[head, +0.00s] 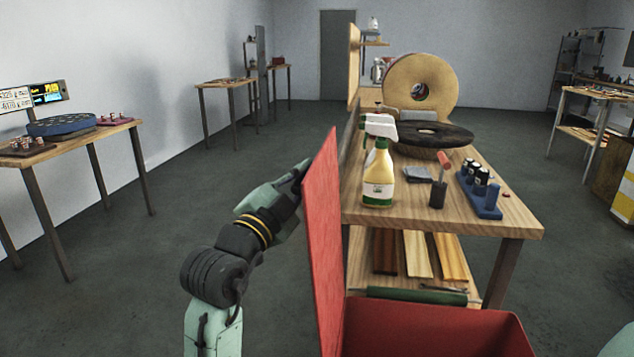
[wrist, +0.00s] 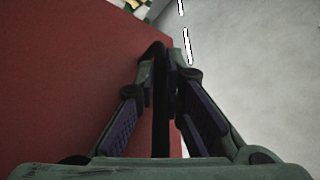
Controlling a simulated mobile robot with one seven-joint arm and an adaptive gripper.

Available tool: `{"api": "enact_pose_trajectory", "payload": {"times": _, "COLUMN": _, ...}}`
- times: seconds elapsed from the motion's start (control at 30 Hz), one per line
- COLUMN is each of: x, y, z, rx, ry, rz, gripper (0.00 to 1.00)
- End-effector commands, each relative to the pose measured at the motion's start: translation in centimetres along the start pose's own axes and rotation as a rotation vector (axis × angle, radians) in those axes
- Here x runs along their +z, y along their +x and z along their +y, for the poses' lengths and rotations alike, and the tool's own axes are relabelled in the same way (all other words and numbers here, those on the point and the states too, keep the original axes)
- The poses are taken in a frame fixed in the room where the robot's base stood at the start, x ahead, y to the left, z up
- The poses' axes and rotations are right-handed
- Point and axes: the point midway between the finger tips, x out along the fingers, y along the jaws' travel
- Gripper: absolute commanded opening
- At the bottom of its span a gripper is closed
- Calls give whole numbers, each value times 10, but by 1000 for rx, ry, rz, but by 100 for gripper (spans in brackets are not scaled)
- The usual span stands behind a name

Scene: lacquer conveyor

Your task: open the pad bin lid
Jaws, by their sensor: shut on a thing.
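The red pad bin (head: 440,330) stands at the bottom right of the head view, its dark inside partly showing. Its red lid (head: 325,240) stands up nearly vertical at the bin's left side. My gripper (head: 302,168) is at the left face of the lid, near its upper far edge. In the wrist view the red lid (wrist: 70,80) fills the left side, and my gripper (wrist: 163,55) has its fingers closed together around a dark, narrow bar at the lid. The exact contact is hard to see.
A wooden workbench (head: 440,215) stands behind the bin, with a spray bottle (head: 377,178), a dark polishing wheel (head: 432,134) and a blue rack (head: 480,196). Its lower shelf holds wood strips and a green roller.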

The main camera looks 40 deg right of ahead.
Motion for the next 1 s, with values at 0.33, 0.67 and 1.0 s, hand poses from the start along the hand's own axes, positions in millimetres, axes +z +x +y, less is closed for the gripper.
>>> {"api": "enact_pose_trajectory", "payload": {"times": 0.33, "x": 48, "y": -19, "z": -22, "rx": -50, "ry": -115, "rz": -9, "gripper": 0}}
{"api": "enact_pose_trajectory", "payload": {"times": 0.67, "x": 53, "y": -21, "z": -24, "rx": -55, "ry": -116, "rz": -20, "gripper": 15}}
{"api": "enact_pose_trajectory", "payload": {"times": 1.0, "x": 46, "y": -19, "z": -23, "rx": -51, "ry": -113, "rz": -8, "gripper": 30}}
